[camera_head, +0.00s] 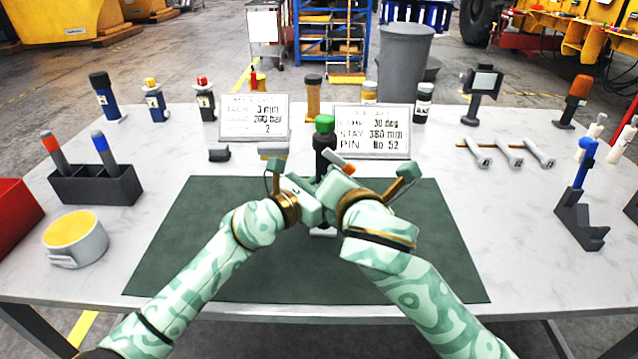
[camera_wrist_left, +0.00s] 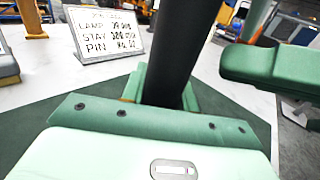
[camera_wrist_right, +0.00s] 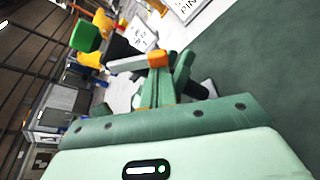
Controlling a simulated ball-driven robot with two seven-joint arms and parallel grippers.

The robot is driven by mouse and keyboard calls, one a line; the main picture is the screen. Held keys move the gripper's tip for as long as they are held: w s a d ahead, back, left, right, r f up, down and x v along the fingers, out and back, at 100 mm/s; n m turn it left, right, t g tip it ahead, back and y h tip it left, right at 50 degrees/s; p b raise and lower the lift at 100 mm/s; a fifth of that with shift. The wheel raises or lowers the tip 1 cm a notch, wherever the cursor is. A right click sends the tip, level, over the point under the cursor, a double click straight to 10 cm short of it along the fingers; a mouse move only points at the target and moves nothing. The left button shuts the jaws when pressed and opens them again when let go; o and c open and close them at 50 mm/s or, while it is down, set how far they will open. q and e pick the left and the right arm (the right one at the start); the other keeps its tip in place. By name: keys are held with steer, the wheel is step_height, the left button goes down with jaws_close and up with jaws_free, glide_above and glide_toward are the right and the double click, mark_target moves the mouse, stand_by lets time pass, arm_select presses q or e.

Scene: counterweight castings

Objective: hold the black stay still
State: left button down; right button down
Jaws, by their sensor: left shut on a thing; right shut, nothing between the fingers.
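The black stay (camera_head: 323,162) is an upright dark post with a green cap (camera_head: 325,124) over the dark green mat (camera_head: 215,225). My left gripper (camera_head: 314,187) is shut on its shaft; in the left wrist view the thick black stay (camera_wrist_left: 178,45) rises from the fingers. My right gripper (camera_head: 338,178) is shut and empty, close beside the stay on its right. In the right wrist view its closed fingers (camera_wrist_right: 160,85) cross in front of the stay, and a grey-and-orange piece (camera_wrist_right: 140,62) shows at their tips. The stay's lower part is mostly hidden by the grippers.
Two printed signs (camera_head: 254,117) (camera_head: 372,130) stand behind the mat. A dark pen holder (camera_head: 97,187) and a yellow-topped round tin (camera_head: 75,238) are at left. Several light tools (camera_head: 508,152) and a black stand with a blue handle (camera_head: 580,215) are at right. The mat's sides are clear.

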steer(key=d+r+n+h, duration=0.1)
steer(key=n, duration=0.1)
steer(key=r+n+h, duration=0.1)
steer(key=n, duration=0.1)
steer(key=shift+d+g, duration=0.3)
steer(key=shift+d, duration=0.05)
steer(key=shift+f, duration=0.1)
steer(key=shift+d, duration=0.1)
steer(key=shift+d+f, duration=0.1)
steer(key=shift+d, duration=0.6)
steer(key=shift+s, duration=0.1)
steer(key=v, duration=1)
